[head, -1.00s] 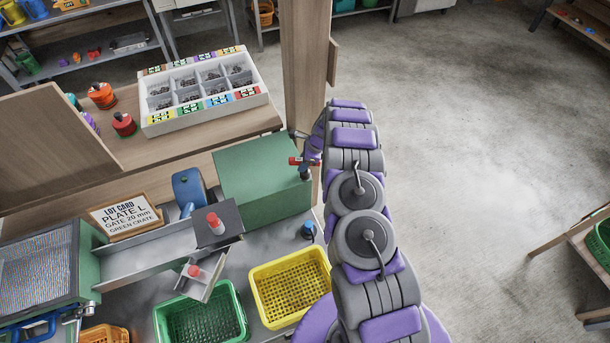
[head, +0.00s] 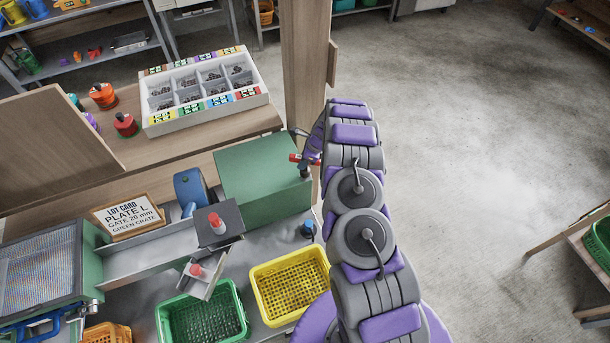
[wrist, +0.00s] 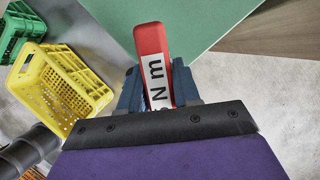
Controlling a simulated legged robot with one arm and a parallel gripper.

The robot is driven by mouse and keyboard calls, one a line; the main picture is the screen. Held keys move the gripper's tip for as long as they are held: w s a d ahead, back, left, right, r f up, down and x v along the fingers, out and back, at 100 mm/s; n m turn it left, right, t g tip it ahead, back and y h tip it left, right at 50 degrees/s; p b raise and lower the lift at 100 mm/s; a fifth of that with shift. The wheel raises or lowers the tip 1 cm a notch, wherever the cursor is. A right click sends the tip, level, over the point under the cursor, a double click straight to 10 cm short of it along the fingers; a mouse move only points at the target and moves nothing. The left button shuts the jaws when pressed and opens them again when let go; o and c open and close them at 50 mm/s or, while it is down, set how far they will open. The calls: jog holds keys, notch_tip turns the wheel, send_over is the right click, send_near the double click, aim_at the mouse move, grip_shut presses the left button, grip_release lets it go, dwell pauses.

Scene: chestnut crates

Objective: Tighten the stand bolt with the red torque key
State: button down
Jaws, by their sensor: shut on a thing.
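The red torque key (wrist: 151,42) shows in the wrist view with a white label reading "N m". My gripper (wrist: 157,84) is shut on it, with a blue finger on each side. In the head view the key (head: 297,157) is a small red piece beside the right edge of the green box (head: 262,182), next to my arm. A dark upright piece (head: 305,172) shows just below the key at that edge; I cannot tell whether it is part of the key or the stand bolt. My gripper is mostly hidden by the arm in the head view.
A yellow crate (head: 257,296) and a green crate (head: 161,323) stand in front of the green box. A small blue-topped piece (head: 308,230) stands near the box. A wooden post (head: 305,70) rises behind the arm. Open floor lies to the right.

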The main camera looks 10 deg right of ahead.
jog(key=shift+r+p, duration=0.55)
jog(key=shift+r, duration=0.55)
jog(key=shift+r+p, duration=1.2)
jog(key=shift+r, duration=0.85)
jog(key=shift+s+a+n+b, duration=0.1)
jog(key=shift+a+n+b, duration=0.25)
jog(key=shift+n+b, duration=0.25)
jog(key=s+r+n+g+h+b, duration=0.2)
jog(key=s+r+n+b, duration=0.3)
jog(key=n, duration=0.5)
jog(key=s+d+r+n+g+h+b, duration=0.1)
jog(key=s+r+n+g+b, duration=0.3)
jog(key=s+n+b, duration=0.5)
jog(key=shift+s+d+r+n+h+b, duration=0.15)
jog(key=shift+s+r+n+h+b, duration=0.3)
jog(key=shift+n, duration=0.65)
